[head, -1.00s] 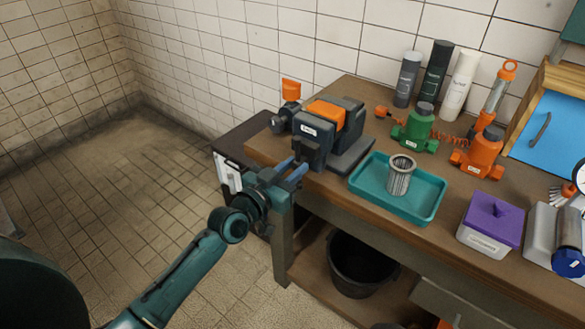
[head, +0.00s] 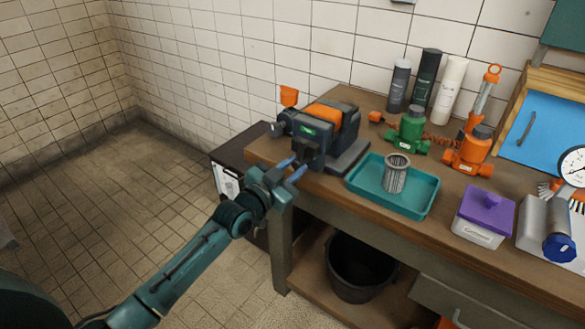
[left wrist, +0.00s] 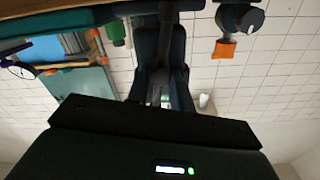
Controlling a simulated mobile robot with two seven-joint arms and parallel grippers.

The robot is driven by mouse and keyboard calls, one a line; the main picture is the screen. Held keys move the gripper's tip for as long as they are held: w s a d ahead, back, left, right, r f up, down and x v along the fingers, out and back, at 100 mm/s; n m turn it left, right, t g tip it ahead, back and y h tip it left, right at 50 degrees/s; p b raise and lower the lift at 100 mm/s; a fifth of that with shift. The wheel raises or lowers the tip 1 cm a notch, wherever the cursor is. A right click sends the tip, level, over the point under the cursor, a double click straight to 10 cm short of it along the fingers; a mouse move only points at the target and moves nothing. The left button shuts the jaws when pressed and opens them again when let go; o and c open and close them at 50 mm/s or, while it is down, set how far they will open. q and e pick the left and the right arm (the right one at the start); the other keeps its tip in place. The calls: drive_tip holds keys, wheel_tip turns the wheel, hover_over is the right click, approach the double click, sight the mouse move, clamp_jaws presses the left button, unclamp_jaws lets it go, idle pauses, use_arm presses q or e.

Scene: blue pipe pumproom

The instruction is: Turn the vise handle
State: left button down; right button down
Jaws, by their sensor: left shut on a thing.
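The vise (head: 325,122) is dark grey with an orange top block and stands at the left end of the workbench. A small label on its front shows green. My left gripper (head: 298,166) is at the vise's near side, its blue fingers shut on a dark part that looks like the vise handle (head: 311,158). In the left wrist view, a dark bar (left wrist: 166,35) runs down between the fingers (left wrist: 160,88). The fingers hide the held end. An orange-tipped piece (head: 289,96) with a round knob is at the vise's left. My right gripper is not seen.
A teal tray (head: 424,206) holding a metal strainer (head: 396,173) lies right of the vise. Green (head: 411,130) and orange (head: 468,150) fittings stand behind it. A purple-lidded box (head: 484,217) is farther right. A black bucket (head: 360,268) stands below. The floor at left is clear.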

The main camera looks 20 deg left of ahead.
use_arm(q)
drive_tip(key=c, duration=1.2)
unclamp_jaws()
drive_tip(key=v, duration=1.3)
drive_tip(key=shift+b, duration=0.35)
drive_tip(key=shift+s, duration=0.1)
drive_tip(key=shift+c, duration=0.4)
